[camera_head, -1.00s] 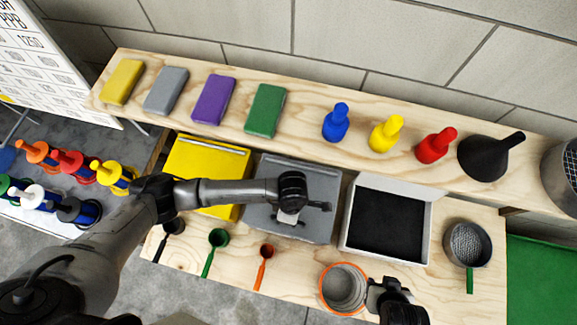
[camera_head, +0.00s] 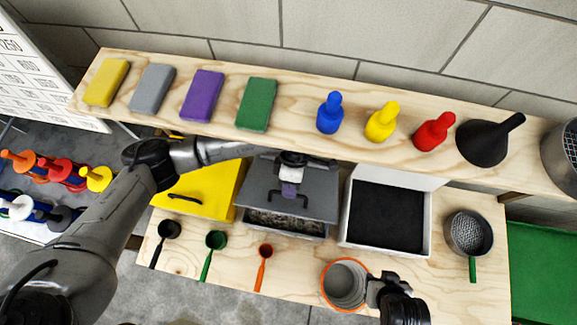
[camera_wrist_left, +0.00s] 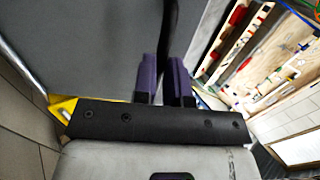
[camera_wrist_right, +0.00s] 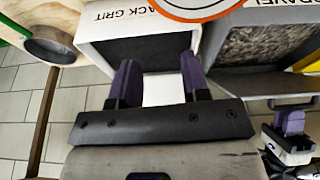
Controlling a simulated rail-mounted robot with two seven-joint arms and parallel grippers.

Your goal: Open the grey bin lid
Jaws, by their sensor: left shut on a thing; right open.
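The grey bin lid (camera_head: 262,190) is tilted up over the grey bin (camera_head: 290,227), with a gap along the front where gravel shows inside. Its dark handle (camera_head: 272,198) is at the lid's front part. My left gripper (camera_head: 289,189) is shut on the handle. In the left wrist view its purple fingers (camera_wrist_left: 167,78) close around the dark handle bar, with the grey lid surface (camera_wrist_left: 95,40) beside them. My right gripper (camera_head: 378,284) is open and empty beside the orange-rimmed cup. In the right wrist view its purple fingers (camera_wrist_right: 160,82) stand apart.
The yellow bin (camera_head: 205,190) with its lid down is left of the grey bin. An open white bin (camera_head: 432,218) of black grit is to the right. Several scoops lie in front, with the orange-rimmed cup (camera_head: 345,285). The shelf (camera_head: 300,95) behind holds blocks, bottles and a funnel (camera_head: 483,145).

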